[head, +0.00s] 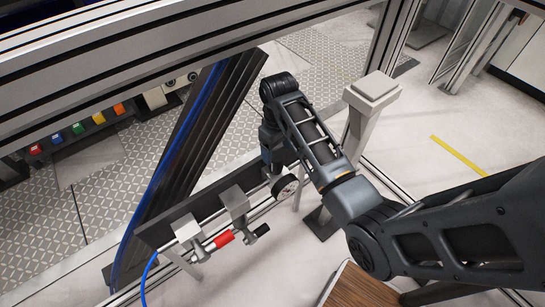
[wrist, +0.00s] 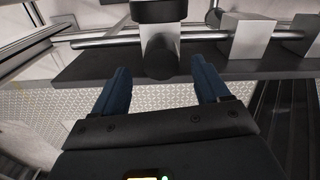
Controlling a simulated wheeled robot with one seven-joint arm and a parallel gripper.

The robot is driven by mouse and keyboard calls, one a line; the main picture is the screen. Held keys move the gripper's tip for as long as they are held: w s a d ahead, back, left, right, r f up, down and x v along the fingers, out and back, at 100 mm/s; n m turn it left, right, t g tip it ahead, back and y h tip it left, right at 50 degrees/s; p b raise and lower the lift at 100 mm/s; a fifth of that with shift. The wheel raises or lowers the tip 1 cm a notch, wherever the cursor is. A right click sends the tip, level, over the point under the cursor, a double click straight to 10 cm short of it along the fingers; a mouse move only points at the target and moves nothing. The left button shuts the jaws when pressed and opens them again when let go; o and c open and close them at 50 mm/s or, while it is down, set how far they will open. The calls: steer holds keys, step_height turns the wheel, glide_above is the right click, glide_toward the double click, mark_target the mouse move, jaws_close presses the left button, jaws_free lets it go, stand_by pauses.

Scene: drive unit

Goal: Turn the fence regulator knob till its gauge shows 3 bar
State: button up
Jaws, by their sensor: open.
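The round gauge (head: 286,187) has a pale face and dark rim, at the right end of the pipe assembly in the head view. It is too small there to read its value. My gripper (wrist: 160,66) is open, with one blue-dark finger on each side of the knob and a visible gap on both sides. In the head view my gripper (head: 274,157) is at the gauge end, and the knob is hidden behind it and my arm.
A dark rail (head: 215,197) carries the pipe with two grey blocks (head: 235,203) and a red-sleeved part (head: 224,238). A grey post (head: 360,115) stands close to my arm. A blue hose (head: 149,275) runs at left. Aluminium frame beams (head: 200,40) cross above.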

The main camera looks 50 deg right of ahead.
mark_target(277, 157)
step_height(277, 157, down, 6)
steer(key=shift+f, duration=0.15)
stand_by(0.3)
steer(key=c, duration=0.9)
steer(key=shift+n, duration=0.4)
steer(key=shift+c, duration=0.3)
steer(key=shift+n+p, duration=0.4)
